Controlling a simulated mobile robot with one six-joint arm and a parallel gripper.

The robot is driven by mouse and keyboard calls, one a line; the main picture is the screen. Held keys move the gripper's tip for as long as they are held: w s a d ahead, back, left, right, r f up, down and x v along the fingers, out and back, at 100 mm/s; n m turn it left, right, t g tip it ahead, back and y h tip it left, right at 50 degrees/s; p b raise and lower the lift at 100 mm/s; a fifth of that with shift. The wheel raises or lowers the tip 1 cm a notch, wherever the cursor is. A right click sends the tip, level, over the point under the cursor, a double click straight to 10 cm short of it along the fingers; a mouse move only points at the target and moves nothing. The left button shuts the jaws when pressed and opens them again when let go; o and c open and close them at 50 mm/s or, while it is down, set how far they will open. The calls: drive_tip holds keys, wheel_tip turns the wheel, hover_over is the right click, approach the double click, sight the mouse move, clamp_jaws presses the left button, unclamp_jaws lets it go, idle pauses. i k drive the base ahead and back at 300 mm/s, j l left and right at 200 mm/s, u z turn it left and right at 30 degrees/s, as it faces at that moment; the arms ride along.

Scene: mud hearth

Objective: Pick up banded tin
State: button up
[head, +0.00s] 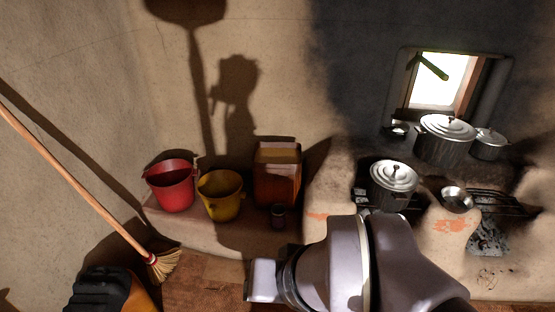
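A small dark cylindrical container (278,216) stands upright on the low ledge, in front of a brown box. It seems to be the banded tin, but it lies in shadow and any bands are too small to make out clearly. My arm's pale grey-violet links fill the bottom middle and right of the head view, below and to the right of the tin, and do not touch it in the picture. My gripper's fingers do not show in this view.
A red bucket (171,186), a yellow bucket (220,196) and the brown box (278,172) share the ledge. A broom (88,193) leans at left. Lidded pots (393,180) stand on the hearth at right. A black-and-orange object (98,289) is at bottom left.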

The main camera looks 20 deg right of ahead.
sight(278, 210)
drive_tip(key=i+l, duration=0.1)
drive_tip(key=i, duration=0.55)
drive_tip(key=i+l, duration=0.15)
drive_tip(key=i, duration=0.5)
drive_tip(key=i+l, duration=0.1)
drive_tip(key=i, duration=0.6)
drive_tip(key=u, duration=0.05)
